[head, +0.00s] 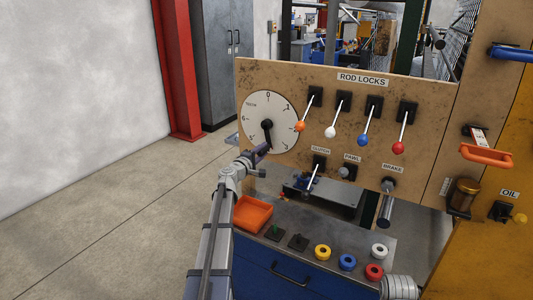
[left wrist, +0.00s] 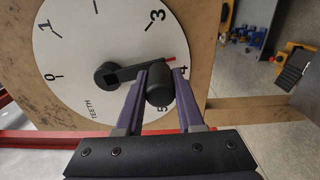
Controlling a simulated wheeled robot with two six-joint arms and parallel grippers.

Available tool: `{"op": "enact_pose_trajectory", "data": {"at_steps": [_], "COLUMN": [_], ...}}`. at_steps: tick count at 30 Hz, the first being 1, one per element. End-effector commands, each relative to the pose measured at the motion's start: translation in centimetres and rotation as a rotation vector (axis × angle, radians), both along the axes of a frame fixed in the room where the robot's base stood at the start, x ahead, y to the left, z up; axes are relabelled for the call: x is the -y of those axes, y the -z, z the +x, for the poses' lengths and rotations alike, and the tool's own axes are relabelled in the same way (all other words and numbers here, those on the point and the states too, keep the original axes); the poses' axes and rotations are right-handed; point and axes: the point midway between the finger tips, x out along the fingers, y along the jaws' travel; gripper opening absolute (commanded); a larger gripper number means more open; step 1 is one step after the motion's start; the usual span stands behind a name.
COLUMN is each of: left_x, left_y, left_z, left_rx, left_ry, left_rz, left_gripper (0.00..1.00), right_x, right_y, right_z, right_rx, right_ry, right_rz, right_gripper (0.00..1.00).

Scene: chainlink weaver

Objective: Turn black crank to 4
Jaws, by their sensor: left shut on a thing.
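The black crank (head: 267,132) sits at the centre of a round white dial (head: 254,109) on the tan panel. In the left wrist view the crank arm (left wrist: 122,74) runs from its hub towards the right, and its black knob (left wrist: 158,84) lies between my purple fingers. A thin red tip shows past the knob, near the 4 and on the side of the 3. The 5 is partly covered by a finger. My left gripper (head: 262,150) is shut on the knob and reaches up from below the dial.
Rod-lock levers with orange, white (head: 330,132), blue and red knobs stand right of the dial. The clutch lever (head: 312,178) is close to my left gripper's right. An orange tray (head: 252,213) and several coloured rings lie on the bench below. Open floor lies left.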

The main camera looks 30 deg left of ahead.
Motion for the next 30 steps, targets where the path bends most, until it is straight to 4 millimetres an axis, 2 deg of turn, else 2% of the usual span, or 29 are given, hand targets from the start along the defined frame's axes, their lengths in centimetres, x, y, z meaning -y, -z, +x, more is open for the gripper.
{"op": "enact_pose_trajectory", "data": {"at_steps": [12,29,30], "left_x": [-1.7,-1.9,-1.9], "left_y": [0.2,0.2,0.2], "left_z": [0.0,0.0,0.0], "left_rx": [0.002,0.003,0.003], "left_ry": [-0.003,-0.005,-0.005], "left_rz": [0.176,0.202,0.202], "left_gripper": [0.00,0.00,0.39], "right_x": [0.0,0.0,0.0], "right_y": [0.2,0.2,0.2], "right_z": [0.0,0.0,0.0], "right_rx": [0.000,0.000,0.000], "right_ry": [0.000,0.000,0.000], "right_rz": [0.000,0.000,0.000], "right_gripper": [0.50,0.50,0.50]}}
